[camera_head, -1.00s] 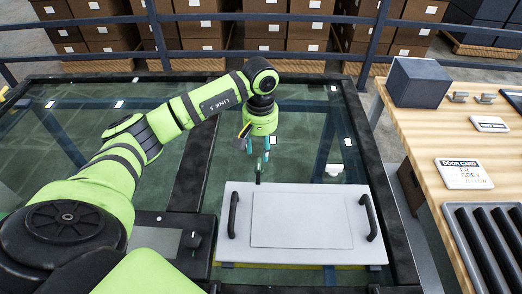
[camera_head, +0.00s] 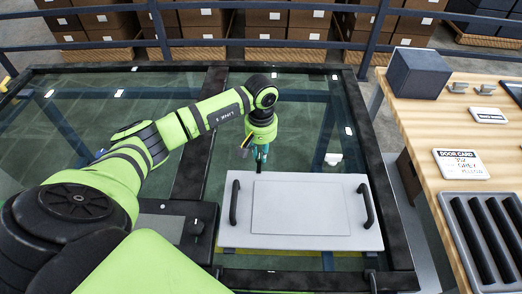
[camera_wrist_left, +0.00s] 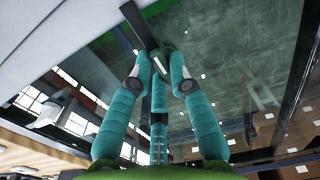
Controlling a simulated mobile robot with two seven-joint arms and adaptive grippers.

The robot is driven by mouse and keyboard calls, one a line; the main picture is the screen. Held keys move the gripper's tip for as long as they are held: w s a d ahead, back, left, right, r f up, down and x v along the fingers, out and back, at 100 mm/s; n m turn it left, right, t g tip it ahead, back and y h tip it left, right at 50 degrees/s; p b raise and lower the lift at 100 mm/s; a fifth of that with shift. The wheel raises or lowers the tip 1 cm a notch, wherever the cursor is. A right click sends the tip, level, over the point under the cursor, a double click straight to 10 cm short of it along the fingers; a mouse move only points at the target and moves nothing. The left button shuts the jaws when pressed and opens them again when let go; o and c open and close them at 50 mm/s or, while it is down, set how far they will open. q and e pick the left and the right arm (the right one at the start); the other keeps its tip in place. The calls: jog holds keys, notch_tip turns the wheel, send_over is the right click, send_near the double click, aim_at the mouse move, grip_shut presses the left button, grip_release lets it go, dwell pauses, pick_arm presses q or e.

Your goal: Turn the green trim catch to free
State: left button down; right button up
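My left gripper (camera_head: 262,153) points down at the far edge of the pale panel (camera_head: 350,235), near its left handle. A small green piece (camera_wrist_left: 165,49), which looks like the trim catch, shows at the gap beside a dark bar (camera_wrist_left: 136,24). I cannot tell whether the fingertips touch it. In the head view the gripper largely hides the catch, and its turn position cannot be read. My right gripper is not in view.
The panel has two black handles, the right one (camera_head: 367,204) clear of my arm. It lies over a dark-framed glass table. A wooden bench (camera_head: 413,119) at right holds a dark blue box (camera_head: 418,73), a door card (camera_head: 461,164) and a slotted black tray (camera_head: 453,214).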

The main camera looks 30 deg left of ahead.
pick_arm(q)
jog(key=shift+w+f+n+b, duration=0.1)
jog(key=shift+f+n+b, duration=0.05)
jog(key=shift+n+b, duration=1.2)
jog(key=n+b, duration=0.1)
jog(key=n, duration=0.2)
jog(key=n+b, duration=0.1)
jog(key=n, duration=0.1)
jog(key=shift+w+n, duration=0.15)
jog(key=shift+n, duration=0.2)
jog(key=n+b, duration=0.2)
jog(key=n, duration=0.2)
jog(key=shift+w+a+n, duration=0.1)
jog(key=shift+n, duration=0.2)
jog(key=n, duration=0.4)
jog(key=shift+a+n+b, duration=0.1)
jog(key=shift+n+b, duration=0.25)
jog(key=shift+n, duration=0.05)
jog(key=c, duration=1.1)
grip_release()
jog(key=shift+c, duration=0.2)
